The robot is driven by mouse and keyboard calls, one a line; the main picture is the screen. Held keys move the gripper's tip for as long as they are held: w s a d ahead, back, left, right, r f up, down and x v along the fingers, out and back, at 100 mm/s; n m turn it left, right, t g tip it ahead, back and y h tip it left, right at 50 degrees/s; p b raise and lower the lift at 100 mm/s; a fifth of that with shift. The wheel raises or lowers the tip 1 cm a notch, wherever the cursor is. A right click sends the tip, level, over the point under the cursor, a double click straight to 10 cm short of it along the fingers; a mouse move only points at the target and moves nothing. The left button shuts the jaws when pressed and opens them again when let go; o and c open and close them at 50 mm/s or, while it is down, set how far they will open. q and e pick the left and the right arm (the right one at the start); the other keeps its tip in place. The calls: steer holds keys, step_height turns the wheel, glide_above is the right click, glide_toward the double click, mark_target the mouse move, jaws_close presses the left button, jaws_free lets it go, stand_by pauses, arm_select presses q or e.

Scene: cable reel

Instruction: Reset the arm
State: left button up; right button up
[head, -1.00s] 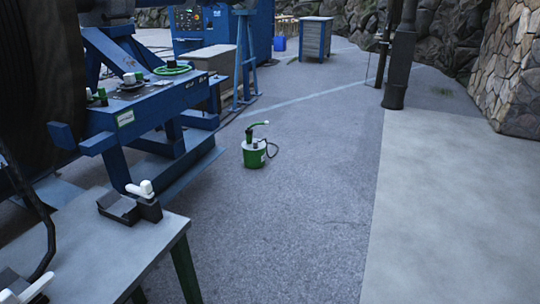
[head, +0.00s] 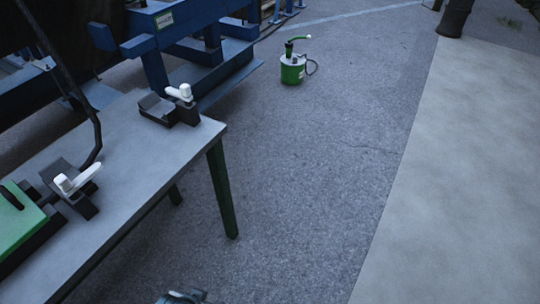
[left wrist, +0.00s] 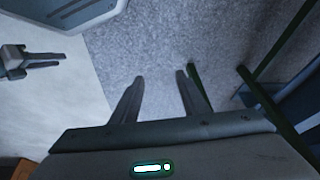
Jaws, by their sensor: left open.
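My left gripper (left wrist: 160,78) is open in the left wrist view, with its two fingers apart and nothing between them. It points over bare grey floor. A second gripper (left wrist: 62,60), which I take to be my right one, shows small at the left edge of that view, over pale paving. Its fingers lie close together and I cannot tell whether they are open. In the head view a small part of one of my arms (head: 182,297) shows at the bottom edge. The rest of both arms is out of that view.
A grey worktable (head: 130,180) at left carries clamps with white handles (head: 180,93) and a green case (head: 18,225). A blue frame (head: 205,50) stands behind it. A green-and-white canister (head: 292,70) stands on the floor.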

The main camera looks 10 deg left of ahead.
arm_select(q)
steer(key=d+f+t, duration=0.1)
steer(key=d+f, duration=0.1)
steer(key=f, duration=1.1)
steer(key=d+f+t+h, duration=0.1)
steer(key=d+f, duration=0.1)
steer(key=f, duration=1.1)
steer(key=shift+s+f+t, duration=0.15)
steer(key=shift+s+t, duration=0.1)
steer(key=shift+t, duration=0.15)
steer(key=shift+d, duration=0.1)
